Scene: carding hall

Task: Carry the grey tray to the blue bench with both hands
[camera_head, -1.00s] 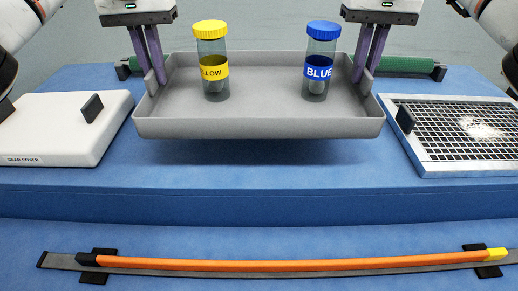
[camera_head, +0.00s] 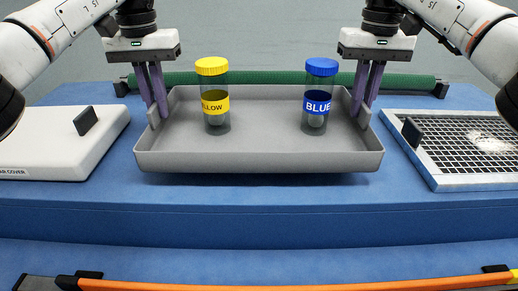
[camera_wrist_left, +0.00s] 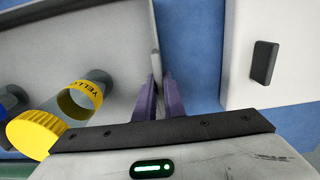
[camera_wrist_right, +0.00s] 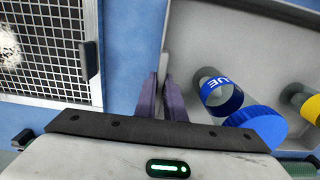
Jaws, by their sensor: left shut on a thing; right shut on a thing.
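The grey tray (camera_head: 262,160) is over the blue bench (camera_head: 300,215), level, between my two grippers; I cannot tell if its underside touches the bench. A jar with a yellow lid and YELLOW label (camera_head: 213,95) stands upright in its left part. A jar with a blue lid and BLUE label (camera_head: 319,95) stands upright in its right part. My left gripper (camera_head: 157,115) is shut on the tray's left wall, seen also in the left wrist view (camera_wrist_left: 158,90). My right gripper (camera_head: 361,110) is shut on the right wall, seen also in the right wrist view (camera_wrist_right: 163,90).
A white gear cover (camera_head: 50,150) with a black handle lies left of the tray. A framed wire mesh (camera_head: 465,145) with white fluff lies right. A green roller (camera_head: 275,79) runs behind. An orange bar (camera_head: 300,284) lies in front, below the bench's front edge.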

